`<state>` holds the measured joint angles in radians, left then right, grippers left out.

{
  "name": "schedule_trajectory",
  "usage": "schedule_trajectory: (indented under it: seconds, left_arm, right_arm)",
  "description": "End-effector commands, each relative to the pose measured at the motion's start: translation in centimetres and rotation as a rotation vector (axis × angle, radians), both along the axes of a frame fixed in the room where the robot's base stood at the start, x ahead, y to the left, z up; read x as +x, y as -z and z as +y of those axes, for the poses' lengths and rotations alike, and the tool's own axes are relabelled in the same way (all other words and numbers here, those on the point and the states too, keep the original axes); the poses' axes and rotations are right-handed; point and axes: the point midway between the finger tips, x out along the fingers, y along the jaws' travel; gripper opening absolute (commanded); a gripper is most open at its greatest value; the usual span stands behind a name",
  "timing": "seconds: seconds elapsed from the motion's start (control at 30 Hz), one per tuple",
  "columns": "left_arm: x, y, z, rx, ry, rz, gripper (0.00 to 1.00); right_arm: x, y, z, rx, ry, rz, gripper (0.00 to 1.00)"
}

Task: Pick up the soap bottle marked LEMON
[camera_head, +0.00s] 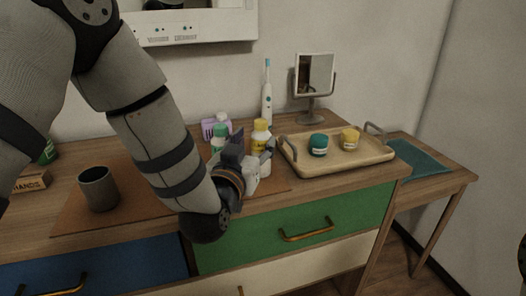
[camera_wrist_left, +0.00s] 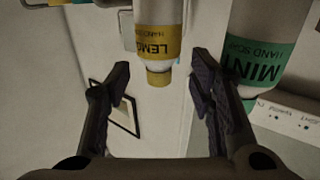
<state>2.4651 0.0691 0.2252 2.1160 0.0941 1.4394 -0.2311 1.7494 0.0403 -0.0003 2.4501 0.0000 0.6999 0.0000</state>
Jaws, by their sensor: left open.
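The LEMON soap bottle, white with a yellow label and yellow cap (camera_head: 261,127), stands upright on the counter, its lower part hidden by my left gripper (camera_head: 250,152). In the left wrist view, which looks upside down, the LEMON bottle (camera_wrist_left: 158,45) is at the top centre. Its cap lies between the two open fingers of the left gripper (camera_wrist_left: 162,78) in that picture, with visible space on both sides. A MINT bottle with a green label (camera_wrist_left: 265,50) stands to its right there; its green cap (camera_head: 220,130) shows left of the LEMON bottle in the head view. My right gripper is not visible.
An electric toothbrush (camera_head: 267,95) and mirror (camera_head: 315,78) are behind. A grey cup (camera_head: 98,188) stands left, beyond my arm.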

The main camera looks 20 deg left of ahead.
Motion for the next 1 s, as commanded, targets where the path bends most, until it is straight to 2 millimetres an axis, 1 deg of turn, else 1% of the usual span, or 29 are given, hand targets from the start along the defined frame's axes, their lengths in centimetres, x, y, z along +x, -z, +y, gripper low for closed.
schedule_trajectory:
  seconds: [0.17,0.2,0.3,0.53,0.73,1.0]
  left_arm:
    - [3.2,1.0,-0.1,-0.001,-0.001,0.002,0.49]
    - [3.9,1.0,-0.1,-0.001,-0.001,0.001,0.49]
    - [5.1,0.8,-0.1,0.0,-0.001,-0.001,0.49]
    - [5.3,0.5,-0.2,0.0,0.0,-0.002,0.49]
    - [5.3,0.5,-0.2,0.0,0.0,-0.002,0.04]
    - [5.3,0.3,-0.2,0.0,0.0,-0.004,0.03]
  right_arm:
    - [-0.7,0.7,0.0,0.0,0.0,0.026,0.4]
    - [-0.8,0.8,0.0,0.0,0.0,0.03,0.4]
    - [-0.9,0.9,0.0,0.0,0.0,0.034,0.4]
    - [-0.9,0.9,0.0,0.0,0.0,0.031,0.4]
    - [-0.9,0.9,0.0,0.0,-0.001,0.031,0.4]
    - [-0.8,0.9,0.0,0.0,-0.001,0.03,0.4]
